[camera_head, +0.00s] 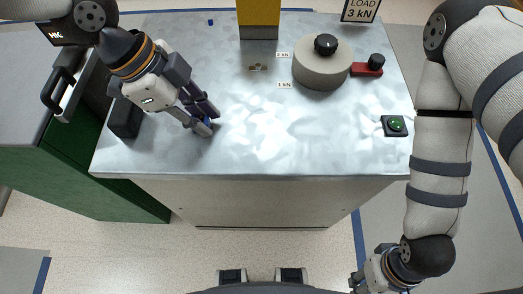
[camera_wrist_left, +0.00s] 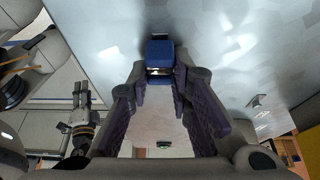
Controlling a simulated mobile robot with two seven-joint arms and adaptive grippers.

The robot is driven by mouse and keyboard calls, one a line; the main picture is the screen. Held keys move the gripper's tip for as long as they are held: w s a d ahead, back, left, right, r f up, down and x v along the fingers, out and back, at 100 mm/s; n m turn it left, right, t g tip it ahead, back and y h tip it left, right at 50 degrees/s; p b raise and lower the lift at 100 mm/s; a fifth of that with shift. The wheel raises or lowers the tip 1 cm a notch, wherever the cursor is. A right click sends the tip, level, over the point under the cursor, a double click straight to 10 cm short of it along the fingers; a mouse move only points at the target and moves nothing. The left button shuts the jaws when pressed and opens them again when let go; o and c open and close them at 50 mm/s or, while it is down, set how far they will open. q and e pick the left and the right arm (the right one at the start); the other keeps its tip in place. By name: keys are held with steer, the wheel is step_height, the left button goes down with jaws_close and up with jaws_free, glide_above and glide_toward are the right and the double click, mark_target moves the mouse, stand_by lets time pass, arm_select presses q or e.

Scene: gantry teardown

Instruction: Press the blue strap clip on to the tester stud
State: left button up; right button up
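The blue strap clip (camera_wrist_left: 159,54) shows between the fingertips of my left gripper (camera_wrist_left: 161,76) in the left wrist view. The fingertips flank it closely, and it looks held. In the head view my left gripper (camera_head: 208,123) points down at the left part of the metal tabletop, with a bit of blue between its tips. I cannot tell whether the clip touches the surface. I cannot make out the tester stud with certainty. My right gripper (camera_wrist_left: 80,87) shows small in the left wrist view; its opening is unclear. In the head view it is mostly cut off at the bottom.
The metal tabletop (camera_head: 240,150) carries a yellow column (camera_head: 258,14), a round grey block (camera_head: 322,68) with a black knob, a red part (camera_head: 366,70) and a green button (camera_head: 396,124). A small blue piece (camera_head: 210,22) lies at the back. A green cabinet (camera_head: 80,165) stands left.

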arm_select(q)
jaws_close()
steer(key=shift+r+p, duration=1.05)
steer(key=shift+r, duration=2.1)
arm_select(e)
steer(key=w+r+t, duration=0.1)
steer(key=w+r, duration=0.1)
steer(key=shift+w+r, duration=0.35)
steer(key=shift+w, duration=0.05)
arm_select(q)
steer(key=shift+f, duration=0.1)
